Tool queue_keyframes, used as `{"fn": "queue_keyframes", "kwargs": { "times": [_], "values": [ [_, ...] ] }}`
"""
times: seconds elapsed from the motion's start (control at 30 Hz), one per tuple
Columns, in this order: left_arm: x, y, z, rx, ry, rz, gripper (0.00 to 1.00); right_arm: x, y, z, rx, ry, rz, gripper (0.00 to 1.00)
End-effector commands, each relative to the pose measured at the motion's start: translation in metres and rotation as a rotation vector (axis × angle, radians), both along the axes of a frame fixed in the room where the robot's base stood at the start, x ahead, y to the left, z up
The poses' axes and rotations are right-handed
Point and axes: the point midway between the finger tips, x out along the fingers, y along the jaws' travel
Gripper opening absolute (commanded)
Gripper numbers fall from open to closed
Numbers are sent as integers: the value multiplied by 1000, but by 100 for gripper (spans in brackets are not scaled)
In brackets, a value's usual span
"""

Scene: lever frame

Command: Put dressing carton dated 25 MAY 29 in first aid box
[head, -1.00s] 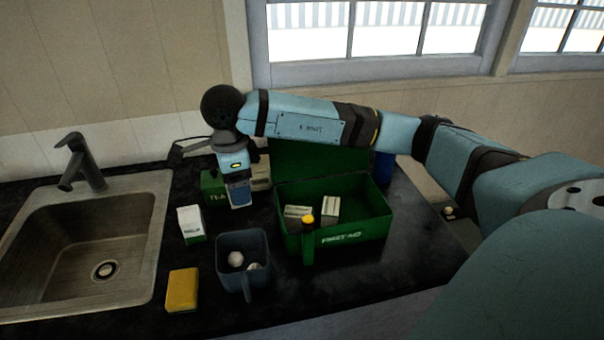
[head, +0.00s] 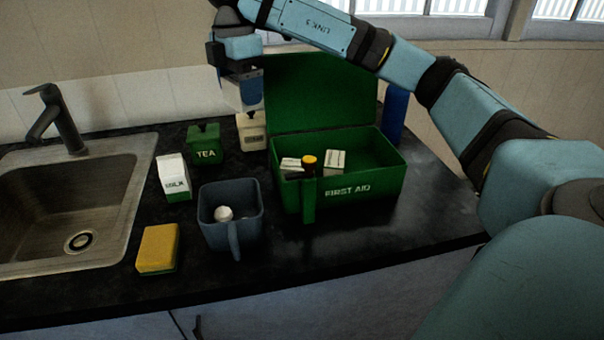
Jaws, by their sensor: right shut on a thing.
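My right gripper (head: 243,80) is shut on a small blue-and-pale carton (head: 251,93). It holds it above the counter, left of the first aid box's raised lid. No date can be read on the carton. The green first aid box (head: 356,192) stands open on the counter, lid up at the back, with FIRST AID on its front. Two small pale cartons, one on the left (head: 291,164) and one on the right (head: 335,160), lie inside. My left gripper is not in view.
A green TEA tin (head: 204,146), a beige container (head: 251,133), a milk carton (head: 174,178), a blue-grey jug (head: 231,213) with white round things inside and a yellow sponge (head: 158,249) stand left of the box. A dark yellow-topped item (head: 309,164) is at its front. The sink (head: 75,220) is at left.

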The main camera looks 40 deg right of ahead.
Motion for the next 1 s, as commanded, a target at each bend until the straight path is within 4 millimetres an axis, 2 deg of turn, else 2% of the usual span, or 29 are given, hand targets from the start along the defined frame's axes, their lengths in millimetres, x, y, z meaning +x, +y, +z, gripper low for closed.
{"fn": "queue_keyframes", "kwargs": {
  "times": [0.03, 0.2, 0.37, 0.47, 0.6, 0.8, 1.0],
  "values": [
    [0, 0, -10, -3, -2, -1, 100, 0, -2, -4, 0, -3, -97, 53],
    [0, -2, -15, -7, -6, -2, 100, -2, -7, 3, 0, -1, -360, 53],
    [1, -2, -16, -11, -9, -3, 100, -2, -9, -1, -1, 1, -457, 53],
    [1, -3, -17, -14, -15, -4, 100, -3, -9, -20, -2, 4, -465, 53],
    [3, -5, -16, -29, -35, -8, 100, -3, -9, -58, -3, 5, -464, 53],
    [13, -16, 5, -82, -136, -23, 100, -3, -9, -112, -2, 4, -464, 53],
    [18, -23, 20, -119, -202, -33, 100, -3, -9, -145, 0, 1, -462, 53]
  ]
}}
